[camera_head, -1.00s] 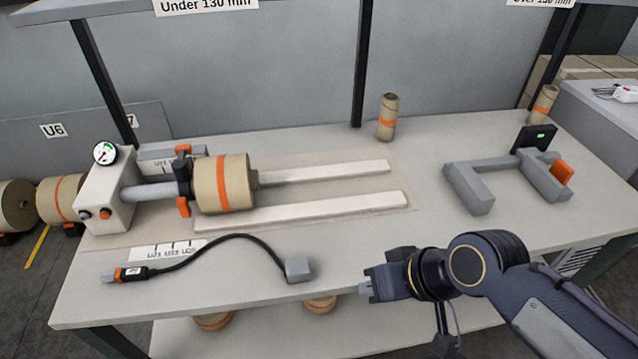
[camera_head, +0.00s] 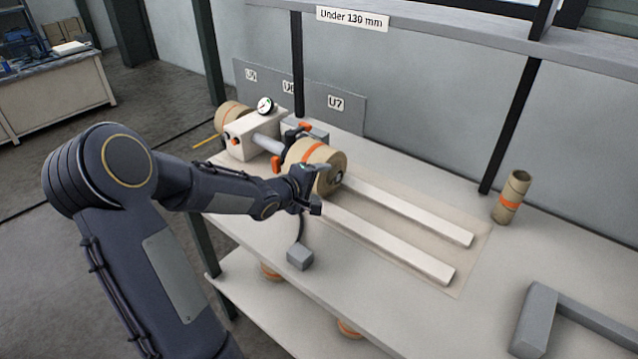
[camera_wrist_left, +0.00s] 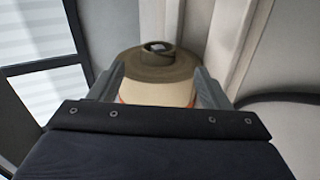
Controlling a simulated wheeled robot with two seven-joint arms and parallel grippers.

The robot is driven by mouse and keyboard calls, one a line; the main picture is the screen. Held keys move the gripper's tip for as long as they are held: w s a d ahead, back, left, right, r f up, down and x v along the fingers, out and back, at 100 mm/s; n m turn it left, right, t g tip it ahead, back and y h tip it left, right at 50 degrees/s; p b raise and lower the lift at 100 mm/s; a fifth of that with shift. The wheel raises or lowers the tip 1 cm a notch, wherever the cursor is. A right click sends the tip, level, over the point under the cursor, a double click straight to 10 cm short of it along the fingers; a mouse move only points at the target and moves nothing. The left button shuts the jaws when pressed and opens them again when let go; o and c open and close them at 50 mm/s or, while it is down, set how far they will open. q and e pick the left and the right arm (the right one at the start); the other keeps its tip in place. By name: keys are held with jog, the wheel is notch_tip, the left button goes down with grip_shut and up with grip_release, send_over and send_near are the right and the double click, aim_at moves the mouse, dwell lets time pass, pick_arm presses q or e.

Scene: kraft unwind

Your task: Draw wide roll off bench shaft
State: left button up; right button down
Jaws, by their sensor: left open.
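The wide kraft roll (camera_head: 328,160), tan with an orange band, sits on the bench shaft (camera_head: 267,143) that comes out of a white housing (camera_head: 238,138). My left gripper (camera_head: 313,190) is at the near side of the roll in the head view. In the left wrist view the roll (camera_wrist_left: 158,88) shows between the two fingers of my left gripper (camera_wrist_left: 158,80), which are apart, one on each side. I cannot tell whether the fingers touch it. The left arm hides part of the bench front. My right gripper is not in view.
Two pale rails (camera_head: 400,240) lie on the bench (camera_head: 390,310) to the right of the roll. A grey block (camera_head: 300,257) on a cable is near the front edge. A slim roll (camera_head: 511,197) stands at the back, and a grey cradle (camera_head: 560,320) is at lower right.

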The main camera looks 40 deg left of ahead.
aim_at(332, 178)
pick_arm(q)
jog(key=shift+w+a+f, duration=0.2)
jog(key=shift+w+f, duration=0.05)
jog(key=shift+w, duration=0.05)
jog(key=shift+n, duration=0.3)
jog(key=b+x, duration=0.2)
jog(key=x, duration=0.5)
jog(key=shift+w, duration=0.3)
